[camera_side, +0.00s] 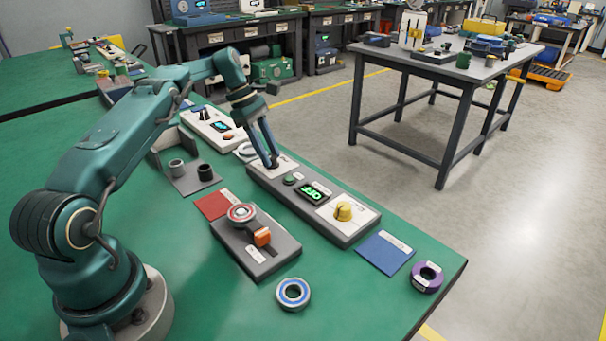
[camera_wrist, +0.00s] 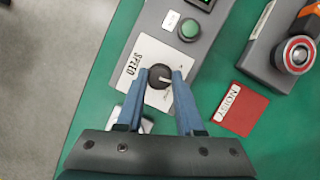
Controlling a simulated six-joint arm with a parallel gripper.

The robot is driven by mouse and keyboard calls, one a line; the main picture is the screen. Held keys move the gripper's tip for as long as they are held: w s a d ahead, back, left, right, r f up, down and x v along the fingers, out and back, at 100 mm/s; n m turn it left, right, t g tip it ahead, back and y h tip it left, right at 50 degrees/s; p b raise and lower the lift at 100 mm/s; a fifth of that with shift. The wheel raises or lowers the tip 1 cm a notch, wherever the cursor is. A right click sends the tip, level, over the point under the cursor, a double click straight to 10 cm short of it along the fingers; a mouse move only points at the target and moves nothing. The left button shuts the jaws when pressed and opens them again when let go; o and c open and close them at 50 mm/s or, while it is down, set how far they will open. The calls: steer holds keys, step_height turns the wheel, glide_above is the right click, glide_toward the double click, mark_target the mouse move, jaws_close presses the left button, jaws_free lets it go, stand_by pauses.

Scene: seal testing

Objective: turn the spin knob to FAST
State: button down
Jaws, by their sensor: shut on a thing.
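The dark round knob (camera_wrist: 158,77) sits on a white plate marked SPEED (camera_wrist: 139,76) at one end of the grey control panel (camera_side: 346,240). A short white pointer line shows on its top, towards the right in the wrist view. My gripper (camera_side: 272,164) reaches down over this end of the panel and is shut on the knob, with one blue finger on each side in the wrist view (camera_wrist: 162,75). In the side view the fingers mostly hide the knob. I cannot make out a FAST mark.
The panel also carries a green button (camera_side: 290,180), a display with green letters, seemingly OFF (camera_side: 314,192), and a yellow knob (camera_side: 343,211). A grey fixture with a red-ringed part (camera_side: 241,213) and a red card (camera_side: 211,206) lie nearby. A blue-ringed bearing (camera_side: 293,294) lies in front.

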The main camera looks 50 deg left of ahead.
steer(key=shift+r, duration=0.1)
steer(key=c, duration=0.5)
jaws_free()
steer(key=shift+c, duration=0.2)
steer(key=shift+n, duration=0.4)
